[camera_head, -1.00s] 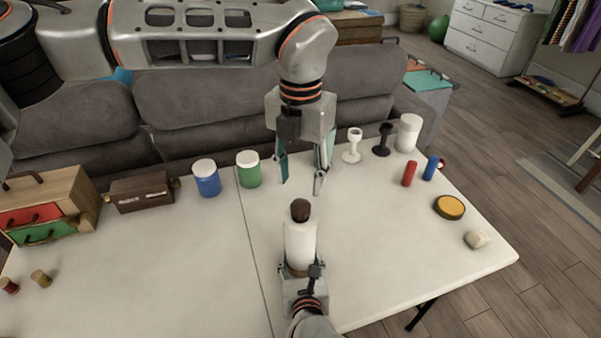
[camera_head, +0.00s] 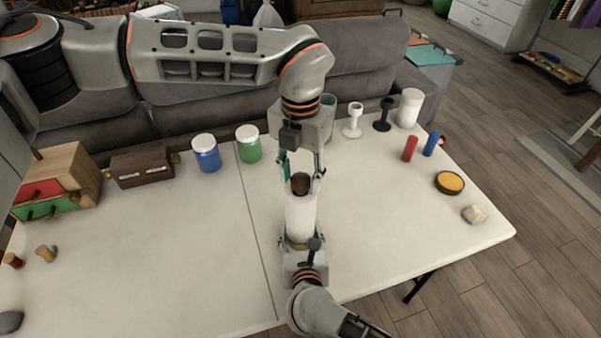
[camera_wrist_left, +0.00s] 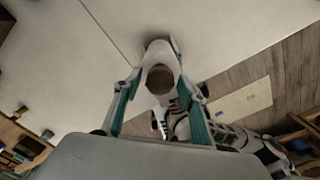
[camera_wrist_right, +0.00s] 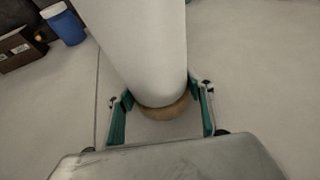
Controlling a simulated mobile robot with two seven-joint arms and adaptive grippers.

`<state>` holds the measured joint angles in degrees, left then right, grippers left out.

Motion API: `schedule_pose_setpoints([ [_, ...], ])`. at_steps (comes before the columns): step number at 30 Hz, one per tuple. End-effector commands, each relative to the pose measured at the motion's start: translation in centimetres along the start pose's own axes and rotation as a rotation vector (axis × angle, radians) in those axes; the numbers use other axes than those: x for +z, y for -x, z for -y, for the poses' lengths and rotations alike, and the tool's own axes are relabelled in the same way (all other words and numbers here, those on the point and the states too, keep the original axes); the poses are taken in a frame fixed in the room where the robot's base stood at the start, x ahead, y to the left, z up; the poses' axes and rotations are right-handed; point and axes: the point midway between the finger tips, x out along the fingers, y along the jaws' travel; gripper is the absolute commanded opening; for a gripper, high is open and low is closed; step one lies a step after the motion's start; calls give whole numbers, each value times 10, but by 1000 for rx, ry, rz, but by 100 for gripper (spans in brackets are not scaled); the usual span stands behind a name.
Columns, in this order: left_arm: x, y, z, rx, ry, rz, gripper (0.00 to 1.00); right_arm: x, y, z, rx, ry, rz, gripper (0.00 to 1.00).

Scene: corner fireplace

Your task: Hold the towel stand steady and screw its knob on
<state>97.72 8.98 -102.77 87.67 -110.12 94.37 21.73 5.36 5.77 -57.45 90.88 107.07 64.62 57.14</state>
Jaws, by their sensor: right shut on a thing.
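The towel stand, a white roll (camera_head: 300,216) on a wooden base (camera_wrist_right: 164,108), stands upright on the table. Its dark brown knob (camera_head: 301,183) sits at the top of the roll; it also shows from above in the left wrist view (camera_wrist_left: 160,79). My left gripper (camera_head: 301,176) points down over the stand, its fingers apart on either side of the knob, with gaps showing in the left wrist view. My right gripper (camera_head: 297,243) comes from the front, low on the stand, shut on the base below the roll. Whether the knob is seated on its thread is hidden.
Blue (camera_head: 206,152) and green (camera_head: 248,143) jars and a wooden drawer box (camera_head: 62,180) stand to the left. White (camera_head: 353,120) and black (camera_head: 383,114) goblet-like pieces, red (camera_head: 410,148) and blue (camera_head: 431,143) cylinders stand to the right. The table around the stand is clear.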

Motion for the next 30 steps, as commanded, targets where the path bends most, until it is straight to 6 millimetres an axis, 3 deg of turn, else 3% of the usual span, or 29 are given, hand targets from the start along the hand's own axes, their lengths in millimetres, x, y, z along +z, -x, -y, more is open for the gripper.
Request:
schedule_pose_setpoints([
  [1, 0, 0, 0, 0, 0, 0, 25, 0, 0, 0, 0, 0, 0, 0],
  [3, 0, 0, 0, 0, 0, 0, 7, 0, 0, 0, 0, 0, 0, 0],
  [4, 0, 0, 0, 0, 0, 0, 3, 0, 0, 0, 0, 0, 0, 0],
  [14, 0, 0, 0, 0, -7, 0, 3, 0, 0, 0, 0, 0, 0, 0],
  [15, 0, 0, 0, 0, -7, 0, 39, 0, 0, 0, 0, 0, 0, 0],
  [16, 0, 0, 0, 0, -7, 0, 47, 0, 0, 0, 0, 0, 0, 0],
  [30, 1, 8, 0, 0, -6, 2, 48, 0, 0, 0, 0, 0, 0, 0],
])
